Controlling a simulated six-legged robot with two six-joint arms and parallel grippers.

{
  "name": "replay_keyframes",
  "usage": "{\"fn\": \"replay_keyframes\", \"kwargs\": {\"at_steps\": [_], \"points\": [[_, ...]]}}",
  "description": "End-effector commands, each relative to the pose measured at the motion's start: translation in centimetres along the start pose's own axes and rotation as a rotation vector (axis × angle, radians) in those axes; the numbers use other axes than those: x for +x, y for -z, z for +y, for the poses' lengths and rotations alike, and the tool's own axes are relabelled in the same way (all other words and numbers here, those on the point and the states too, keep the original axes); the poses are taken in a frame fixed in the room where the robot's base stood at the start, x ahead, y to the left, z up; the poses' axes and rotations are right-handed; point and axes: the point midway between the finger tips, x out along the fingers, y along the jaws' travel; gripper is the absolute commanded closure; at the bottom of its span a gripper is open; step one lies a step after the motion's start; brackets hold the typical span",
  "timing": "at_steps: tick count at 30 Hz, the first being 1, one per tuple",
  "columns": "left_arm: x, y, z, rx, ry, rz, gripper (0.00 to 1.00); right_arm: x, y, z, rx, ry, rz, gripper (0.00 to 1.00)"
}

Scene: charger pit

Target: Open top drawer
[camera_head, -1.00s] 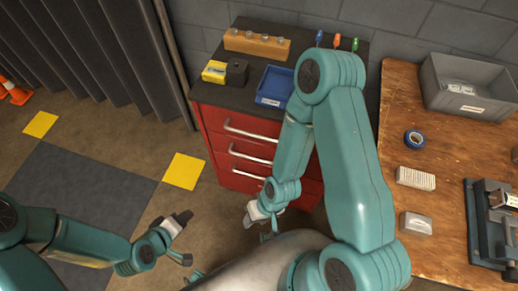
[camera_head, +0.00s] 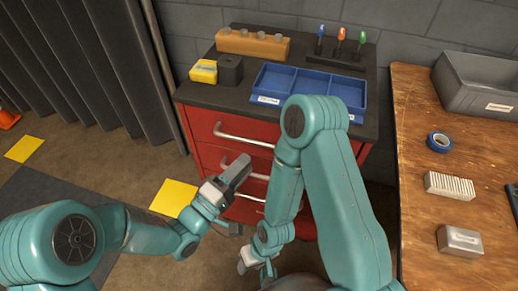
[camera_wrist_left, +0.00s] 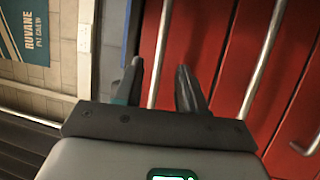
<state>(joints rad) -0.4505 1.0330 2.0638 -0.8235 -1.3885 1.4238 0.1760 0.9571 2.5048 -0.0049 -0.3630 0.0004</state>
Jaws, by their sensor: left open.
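The red cabinet (camera_head: 205,128) has stacked drawers with silver bar handles, and all visible drawers look closed. The top drawer's handle (camera_head: 245,137) is partly hidden at its right by my right arm. My left gripper (camera_head: 240,194) is open in front of the drawer fronts, with its upper finger just below that handle in the picture. In the left wrist view, the top handle (camera_wrist_left: 161,45) runs between the two open fingertips (camera_wrist_left: 160,66); nothing is clamped, and the depth gap is unclear. My right gripper (camera_head: 250,262) is low by the cabinet's front, its jaws unclear.
On the cabinet top are a blue divided tray (camera_head: 290,98), a wooden block (camera_head: 252,44), a yellow box (camera_head: 204,71) and several screwdrivers (camera_head: 340,40). A wooden bench (camera_head: 420,180) with a grey bin (camera_head: 470,95) stands right. Open floor lies left.

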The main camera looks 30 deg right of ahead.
Motion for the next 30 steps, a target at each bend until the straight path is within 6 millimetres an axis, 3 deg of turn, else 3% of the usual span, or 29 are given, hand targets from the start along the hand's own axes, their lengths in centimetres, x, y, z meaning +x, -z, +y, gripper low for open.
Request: {"fn": "replay_keyframes", "kwargs": {"at_steps": [3,9,21,22,25,26,30], "points": [[2.7,-0.1,-0.1,0.002,-0.002,-0.001,0.6,0.3,0.0,0.1,0.0,0.0,0.0,0.57],[5.7,0.0,-0.1,0.002,0.0,0.002,0.6,0.5,0.0,0.2,0.0,0.0,0.0,0.57],[6.8,0.0,-0.1,0.0,0.001,0.003,0.6,0.5,0.0,0.2,0.0,0.0,0.0,0.57],[6.7,0.0,-0.1,0.0,0.002,0.003,0.63,0.5,0.0,0.2,0.0,0.0,0.0,0.57],[6.7,0.0,-0.1,0.0,0.001,0.003,0.96,0.5,0.0,0.2,0.0,0.0,0.0,0.57],[6.7,0.0,-0.1,0.0,0.001,0.003,1.0,0.5,0.0,0.2,0.0,0.0,0.0,0.57],[6.7,0.0,-0.1,0.0,0.001,0.003,1.0,0.5,0.0,0.2,0.0,0.0,0.0,0.57]]}}
